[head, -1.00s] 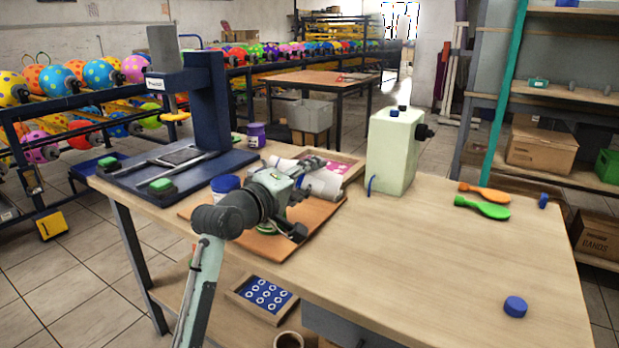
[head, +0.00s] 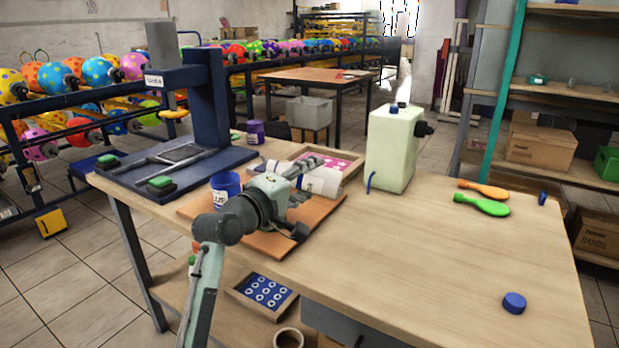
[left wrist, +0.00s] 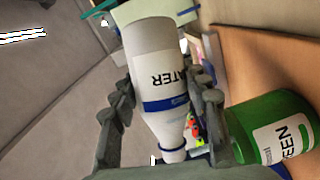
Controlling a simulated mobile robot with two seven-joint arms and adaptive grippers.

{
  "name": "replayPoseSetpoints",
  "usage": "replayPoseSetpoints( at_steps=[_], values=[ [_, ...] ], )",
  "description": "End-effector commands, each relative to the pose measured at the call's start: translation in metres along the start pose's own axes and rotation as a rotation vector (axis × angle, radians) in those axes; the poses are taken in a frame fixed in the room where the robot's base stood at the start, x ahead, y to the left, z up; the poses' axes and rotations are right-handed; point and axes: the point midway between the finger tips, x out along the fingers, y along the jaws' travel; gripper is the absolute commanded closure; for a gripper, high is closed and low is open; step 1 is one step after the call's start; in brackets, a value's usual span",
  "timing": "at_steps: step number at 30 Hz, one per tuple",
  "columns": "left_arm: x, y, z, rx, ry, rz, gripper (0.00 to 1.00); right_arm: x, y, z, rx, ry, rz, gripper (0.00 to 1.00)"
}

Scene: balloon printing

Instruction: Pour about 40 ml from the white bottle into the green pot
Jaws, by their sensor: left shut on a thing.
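The white bottle (left wrist: 158,72), labelled WATER with a blue band, is between the fingers of my left gripper (left wrist: 168,92), which is shut on it. In the head view the bottle (head: 322,181) lies strongly tilted, near level, above the brown mat, partly behind my left gripper (head: 298,178). In the left wrist view its neck points to the bottom of the picture, near the green pot (left wrist: 272,132), which carries a GREEN label. The pot is hidden behind my gripper in the head view. I cannot see liquid leaving the bottle. My right gripper is not in view.
A blue pot (head: 225,188) stands left of my gripper, and a purple pot (head: 256,132) farther back. The table's right front is mostly clear, with a blue cap (head: 514,303).

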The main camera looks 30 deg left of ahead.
Motion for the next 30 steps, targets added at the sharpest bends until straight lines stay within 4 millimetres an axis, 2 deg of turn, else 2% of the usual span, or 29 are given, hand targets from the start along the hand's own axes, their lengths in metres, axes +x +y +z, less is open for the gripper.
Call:
replayPoseSetpoints(
  at_steps=[6,24,30],
  values=[
    [0.000,-0.003,0.001,-0.053,0.001,0.022,0.91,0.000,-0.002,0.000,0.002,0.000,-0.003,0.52],
    [0.000,-0.003,0.000,-0.065,0.001,0.028,0.91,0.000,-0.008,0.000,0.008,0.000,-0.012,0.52],
    [-0.001,0.008,-0.002,0.118,0.000,-0.044,0.91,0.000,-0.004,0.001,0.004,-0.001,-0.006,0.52]
  ],
)
